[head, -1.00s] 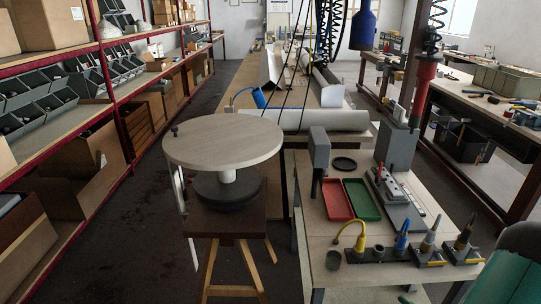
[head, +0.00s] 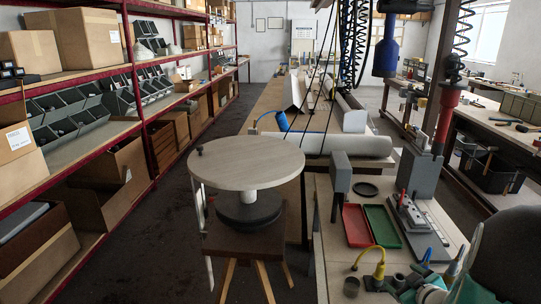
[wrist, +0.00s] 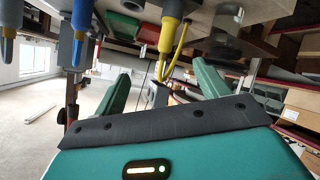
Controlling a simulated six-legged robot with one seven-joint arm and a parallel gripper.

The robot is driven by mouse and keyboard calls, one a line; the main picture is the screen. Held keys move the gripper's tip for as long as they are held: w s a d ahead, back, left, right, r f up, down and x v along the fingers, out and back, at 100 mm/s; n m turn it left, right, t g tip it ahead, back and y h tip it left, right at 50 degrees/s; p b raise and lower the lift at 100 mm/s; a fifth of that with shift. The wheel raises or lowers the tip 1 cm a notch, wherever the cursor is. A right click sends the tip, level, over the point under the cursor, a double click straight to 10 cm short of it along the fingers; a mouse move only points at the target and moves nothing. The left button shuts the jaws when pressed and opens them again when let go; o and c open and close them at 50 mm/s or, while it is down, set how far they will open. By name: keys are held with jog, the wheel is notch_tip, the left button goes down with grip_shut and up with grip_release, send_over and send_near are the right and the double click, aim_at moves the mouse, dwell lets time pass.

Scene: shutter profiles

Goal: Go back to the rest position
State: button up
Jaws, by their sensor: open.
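My gripper (wrist: 160,82) shows in the wrist view as two green fingers spread apart, with nothing between them that I can see held. In the head view a dark and teal part of my arm fills the lower right corner and hides some of the bench tools; the fingertips cannot be made out there. The wrist view appears upside down. A yellow-handled tool (wrist: 168,38) with a bent yellow tube stands beyond the fingers, apart from them as far as I can tell. That yellow tool (head: 378,268) also stands on the bench's near side in the head view.
The workbench (head: 335,225) holds a red tray (head: 357,226), a green tray (head: 382,227) and a grey cup (head: 351,287). A round-topped stand (head: 247,160) is left of it. Shelving (head: 95,75) lines the left. The aisle floor (head: 160,215) is free.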

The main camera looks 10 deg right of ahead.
jog(key=a+r+m+g+h, duration=0.3)
jog(key=a+r, duration=0.9)
jog(key=r, duration=0.1)
jog(key=s+a+r+g+y, duration=0.1)
jog(key=s+a+y, duration=0.1)
jog(key=s+a, duration=0.4)
jog(key=s+a+r+m+g+y, duration=0.1)
jog(key=s+a+r+g+y, duration=0.1)
jog(key=s+a, duration=0.5)
jog(key=a, duration=0.5)
jog(key=shift+s+a+r+g, duration=0.15)
jog(key=shift+s+r+g, duration=0.15)
